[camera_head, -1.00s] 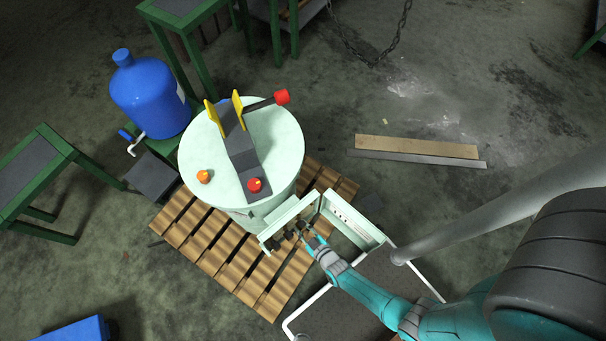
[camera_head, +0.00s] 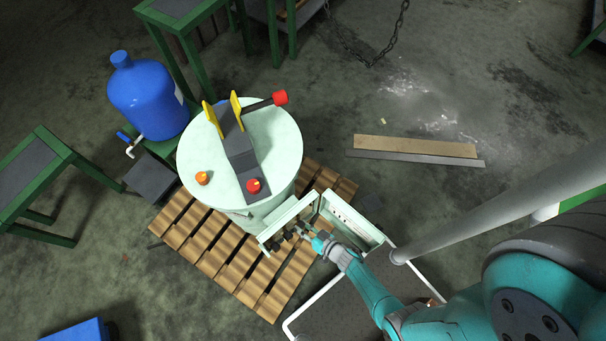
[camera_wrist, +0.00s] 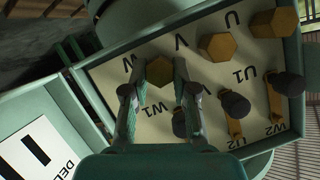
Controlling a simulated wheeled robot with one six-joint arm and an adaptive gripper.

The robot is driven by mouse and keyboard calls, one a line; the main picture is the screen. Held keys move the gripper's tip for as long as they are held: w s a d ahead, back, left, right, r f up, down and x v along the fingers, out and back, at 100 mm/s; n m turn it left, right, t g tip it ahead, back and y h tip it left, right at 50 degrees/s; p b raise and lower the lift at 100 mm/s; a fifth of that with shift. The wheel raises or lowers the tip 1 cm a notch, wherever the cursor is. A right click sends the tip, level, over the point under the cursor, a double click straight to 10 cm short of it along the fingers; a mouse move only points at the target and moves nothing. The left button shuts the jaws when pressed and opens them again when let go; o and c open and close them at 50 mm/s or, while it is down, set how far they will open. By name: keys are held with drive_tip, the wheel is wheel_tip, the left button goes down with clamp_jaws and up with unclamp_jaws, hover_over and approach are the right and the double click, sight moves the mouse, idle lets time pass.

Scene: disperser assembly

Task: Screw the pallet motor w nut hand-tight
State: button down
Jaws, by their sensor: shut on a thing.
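A brass-coloured hex nut (camera_wrist: 159,70) sits by the W mark of the terminal panel (camera_wrist: 104,73). My gripper (camera_wrist: 156,72) is shut on this nut, one finger on either side of it. In the head view my gripper (camera_head: 306,232) reaches into the open terminal box (camera_head: 291,214) on the side of the pale green drum (camera_head: 270,130). Two more brass hex nuts, one near V (camera_wrist: 216,46) and one near U (camera_wrist: 273,23), sit on the panel. The nut's seating on its post is hidden.
Black-capped terminals with brass links (camera_wrist: 235,104) stand to the right of my fingers. The box walls enclose the panel closely. The open lid (camera_head: 350,222) stands right of the box. The drum stands on a wooden pallet (camera_head: 222,250).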

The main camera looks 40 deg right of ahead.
drive_tip(key=m, duration=0.1)
drive_tip(key=m+y, duration=0.1)
drive_tip(key=shift+w+d+f+m+y, duration=0.1)
drive_tip(key=shift+d+m+y, duration=0.15)
drive_tip(key=shift+m+y, duration=0.05)
drive_tip(key=shift+m+t+y, duration=0.4)
drive_tip(key=shift+m+y, duration=0.4)
drive_tip(key=shift+m, duration=0.7)
drive_tip(key=c, duration=0.9)
unclamp_jaws()
drive_tip(key=shift+f, duration=0.1)
drive_tip(key=shift+a, duration=0.1)
